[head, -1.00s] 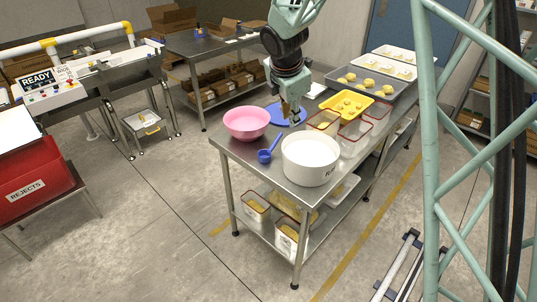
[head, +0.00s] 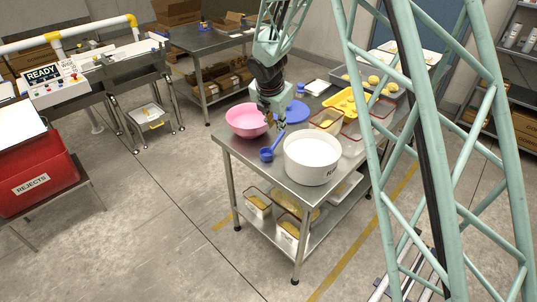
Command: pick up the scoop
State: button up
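The blue scoop (head: 267,154) lies on the steel table (head: 237,150), between the pink bowl and the large white tub. Its cup faces the front and its handle points up and back toward my gripper. My gripper (head: 271,124) hangs above the table close to the handle's far end, beside the pink bowl. The fingers are small and dark in this view, and I cannot tell whether they are open or touch the handle.
The pink bowl (head: 246,120) stands left of the scoop and the white tub (head: 312,158) right of it. A blue disc (head: 293,112), clear containers (head: 327,120) and a yellow tray (head: 346,101) lie behind. A red rejects bin (head: 34,180) stands far left.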

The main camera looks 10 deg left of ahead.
aim_at(277, 140)
jog(key=shift+f, duration=0.1)
jog(key=shift+b+x, duration=0.8)
jog(key=shift+x, duration=3.4)
jog(key=shift+w+f, duration=0.1)
jog(key=shift+b+x, duration=0.65)
jog(key=shift+x, duration=1.85)
jog(key=shift+w, duration=0.1)
jog(key=shift+c, duration=0.7)
grip_shut()
